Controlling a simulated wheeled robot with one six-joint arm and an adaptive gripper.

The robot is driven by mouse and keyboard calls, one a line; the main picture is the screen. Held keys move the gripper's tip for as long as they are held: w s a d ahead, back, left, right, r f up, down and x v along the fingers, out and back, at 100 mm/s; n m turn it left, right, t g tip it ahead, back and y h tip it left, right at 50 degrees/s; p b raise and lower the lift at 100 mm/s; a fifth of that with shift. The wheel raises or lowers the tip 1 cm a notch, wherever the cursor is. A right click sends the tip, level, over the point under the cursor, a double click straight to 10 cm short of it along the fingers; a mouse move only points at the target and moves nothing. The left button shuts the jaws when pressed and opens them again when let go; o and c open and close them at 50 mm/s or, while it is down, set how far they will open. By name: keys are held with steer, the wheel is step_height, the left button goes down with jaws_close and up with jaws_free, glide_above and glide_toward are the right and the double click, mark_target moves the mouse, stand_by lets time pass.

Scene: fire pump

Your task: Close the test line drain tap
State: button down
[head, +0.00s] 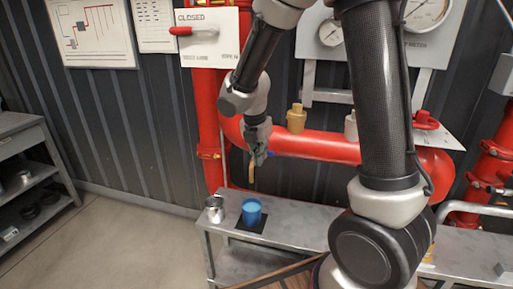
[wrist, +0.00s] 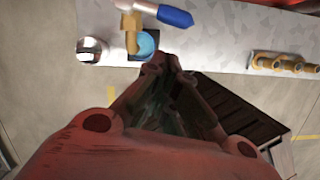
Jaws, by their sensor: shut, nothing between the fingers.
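The drain tap has a brass spout (head: 252,172) pointing down over a blue cup (head: 251,212) on the metal bench. In the wrist view the brass tap body (wrist: 131,33) is at the top, with its blue lever (wrist: 175,17) sticking out to the right. The cup (wrist: 147,46) is partly hidden under the spout. My gripper (head: 259,160) is beside the tap in the head view and partly hides it. In the wrist view my gripper (wrist: 168,66) is shut and empty, below the lever in the picture. I cannot tell whether it touches the tap.
A metal can (head: 215,209) stands left of the cup on the bench (head: 297,222). Red pipes (head: 315,146) run behind the tap. A sign reading CLOSED with a red lever (head: 195,31) hangs above. A shelf unit (head: 25,150) is at left; the floor between is clear.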

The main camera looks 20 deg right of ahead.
steer(key=shift+w+d+f, duration=0.2)
steer(key=shift+w+d, duration=0.55)
steer(key=shift+d, duration=0.15)
steer(key=shift+w+d, duration=0.25)
steer(key=shift+d, duration=0.25)
steer(key=shift+w+d, duration=0.2)
steer(key=shift+d, duration=0.25)
steer(key=shift+a, duration=0.1)
